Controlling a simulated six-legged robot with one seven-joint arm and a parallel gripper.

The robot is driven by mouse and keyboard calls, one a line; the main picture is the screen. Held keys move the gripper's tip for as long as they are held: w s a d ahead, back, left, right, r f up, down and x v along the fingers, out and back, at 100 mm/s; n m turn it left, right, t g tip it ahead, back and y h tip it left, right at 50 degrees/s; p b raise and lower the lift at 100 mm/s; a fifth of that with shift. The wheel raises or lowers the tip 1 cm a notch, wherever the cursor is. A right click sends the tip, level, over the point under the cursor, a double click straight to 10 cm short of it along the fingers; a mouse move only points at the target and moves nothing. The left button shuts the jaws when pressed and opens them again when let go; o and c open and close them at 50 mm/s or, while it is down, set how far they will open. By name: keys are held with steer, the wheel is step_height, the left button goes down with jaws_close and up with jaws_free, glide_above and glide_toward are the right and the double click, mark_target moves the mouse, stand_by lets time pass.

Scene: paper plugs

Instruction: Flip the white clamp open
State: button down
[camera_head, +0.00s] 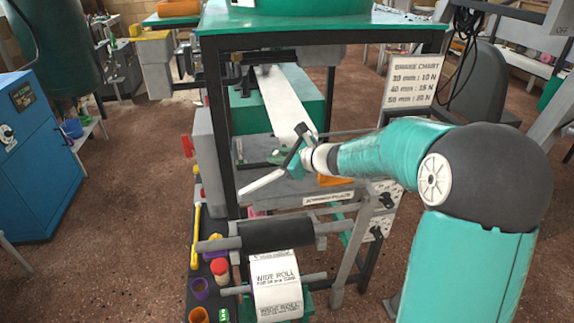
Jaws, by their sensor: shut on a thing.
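The white clamp (261,183) shows in the head view as a slim white bar. It slants from lower left up to the dark fingers of my gripper (290,158), above a grey table surface. My gripper reaches in from the right and is shut on the clamp's upper right end. The fingers hide that end, and the clamp's hinge cannot be made out. A long white paper strip (282,97) runs from the back of the machine down to the gripper.
A dark frame (222,140) stands left of the gripper, under a green top. A black roller (275,234) and a white paper roll (276,288) lie in front and below. A brake chart sign (413,82) stands behind my arm. Cups (220,271) line the left shelf.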

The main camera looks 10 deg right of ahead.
steer(key=a+r+n+g+h, duration=0.1)
steer(key=a+r+n+h, duration=0.2)
steer(key=a, duration=0.5)
steer(key=shift+a+r+g+h, duration=0.2)
steer(key=shift+r+g+h, duration=0.1)
steer(key=shift+r+h, duration=0.45)
steer(key=c, duration=1.5)
jaws_free()
steer(key=shift+a, duration=0.1)
steer(key=shift+o, duration=0.2)
steer(key=v, duration=1.4)
steer(key=shift+s+f, duration=0.1)
steer(key=shift+f, duration=0.05)
